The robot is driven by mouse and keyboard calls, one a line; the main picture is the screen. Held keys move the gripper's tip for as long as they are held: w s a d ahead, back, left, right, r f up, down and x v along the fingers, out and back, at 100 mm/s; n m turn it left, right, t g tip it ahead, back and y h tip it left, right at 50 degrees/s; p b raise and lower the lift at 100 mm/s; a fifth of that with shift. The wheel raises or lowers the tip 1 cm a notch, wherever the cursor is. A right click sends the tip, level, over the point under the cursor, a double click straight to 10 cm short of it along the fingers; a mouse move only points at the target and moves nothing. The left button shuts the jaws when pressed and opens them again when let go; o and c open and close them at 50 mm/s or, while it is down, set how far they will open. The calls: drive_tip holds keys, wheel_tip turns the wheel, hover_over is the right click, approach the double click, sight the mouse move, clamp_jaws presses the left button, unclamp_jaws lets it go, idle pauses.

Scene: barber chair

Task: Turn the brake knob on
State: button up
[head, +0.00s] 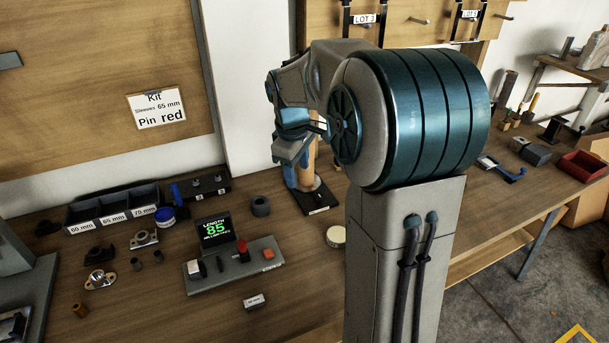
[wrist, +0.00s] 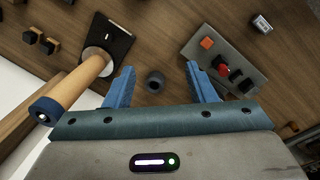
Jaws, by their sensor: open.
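A grey control panel (head: 222,272) lies on the bench in front of a small display reading 85. I cannot tell which one is the brake knob. The panel (wrist: 193,50) also shows at the upper right of the wrist view, with the red knob (wrist: 224,68) just beyond the right finger. My gripper (wrist: 161,84) is open and empty above the bench. In the head view it is partly hidden by my arm, behind and right of the panel.
A wooden post (wrist: 75,86) with a blue cap stands on a black base (head: 318,200), close beside my gripper. A dark ring (head: 261,206) lies behind the panel. Labelled bins (head: 112,212) and several small parts are to the left. A small box (head: 254,301) lies in front.

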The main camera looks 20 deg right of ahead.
drive_tip(key=w+d+f+n, duration=0.3)
drive_tip(key=w+d, duration=0.3)
drive_tip(key=w, duration=0.2)
drive_tip(key=n+g+y+p, duration=0.1)
drive_tip(key=n+p, duration=0.1)
approach(319, 194)
wheel_tip(319, 194, down, 9)
drive_tip(key=shift+r+p, duration=0.2)
drive_tip(key=shift+p, duration=0.5)
drive_tip(key=c, duration=1)
